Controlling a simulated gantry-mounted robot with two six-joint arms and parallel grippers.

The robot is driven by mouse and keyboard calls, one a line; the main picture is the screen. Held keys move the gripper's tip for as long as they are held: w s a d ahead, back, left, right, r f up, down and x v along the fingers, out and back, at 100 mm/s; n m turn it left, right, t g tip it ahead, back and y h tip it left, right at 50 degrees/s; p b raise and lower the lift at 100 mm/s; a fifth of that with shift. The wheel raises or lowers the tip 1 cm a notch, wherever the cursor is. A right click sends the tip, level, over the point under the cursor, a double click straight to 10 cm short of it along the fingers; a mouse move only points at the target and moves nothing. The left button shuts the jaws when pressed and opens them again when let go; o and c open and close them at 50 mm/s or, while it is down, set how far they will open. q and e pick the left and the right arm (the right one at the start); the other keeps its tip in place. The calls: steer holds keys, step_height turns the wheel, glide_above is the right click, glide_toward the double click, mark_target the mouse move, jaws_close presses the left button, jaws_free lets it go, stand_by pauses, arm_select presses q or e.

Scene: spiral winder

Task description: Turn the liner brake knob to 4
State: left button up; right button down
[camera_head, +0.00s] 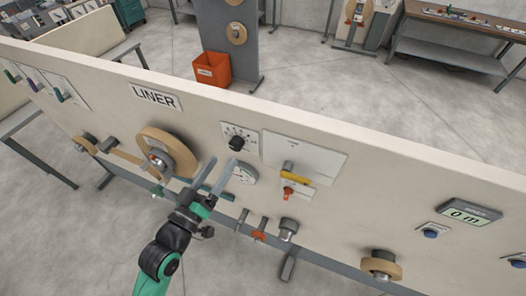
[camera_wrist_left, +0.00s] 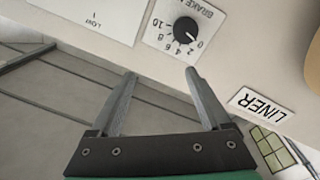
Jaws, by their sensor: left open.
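The brake knob (camera_head: 237,143) is a black round knob on a white scale plate, right of the LINER sign in the head view. In the left wrist view the knob (camera_wrist_left: 186,30) is upper right of centre, with a scale from 0 to 10 around it. A small light mark on it seems to lie toward 0, but is hard to read. My left gripper (camera_head: 222,170) is open and empty, just below the knob and apart from it. Its two fingers (camera_wrist_left: 161,76) show spread in the left wrist view. My right gripper is not in view.
A LINER sign (camera_head: 155,96) and a tan roll (camera_head: 168,153) lie left of the knob. A yellow handle (camera_head: 294,174) and a red handle (camera_head: 290,191) stick out to the right.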

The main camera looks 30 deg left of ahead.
arm_select(q)
steer(key=g, duration=0.1)
glide_toward(234, 147)
steer(key=s, duration=0.2)
steer(key=shift+y, duration=0.4)
steer(key=x, duration=1.1)
steer(key=shift+w+d, duration=0.3)
steer(key=shift+w, duration=0.2)
jaws_close()
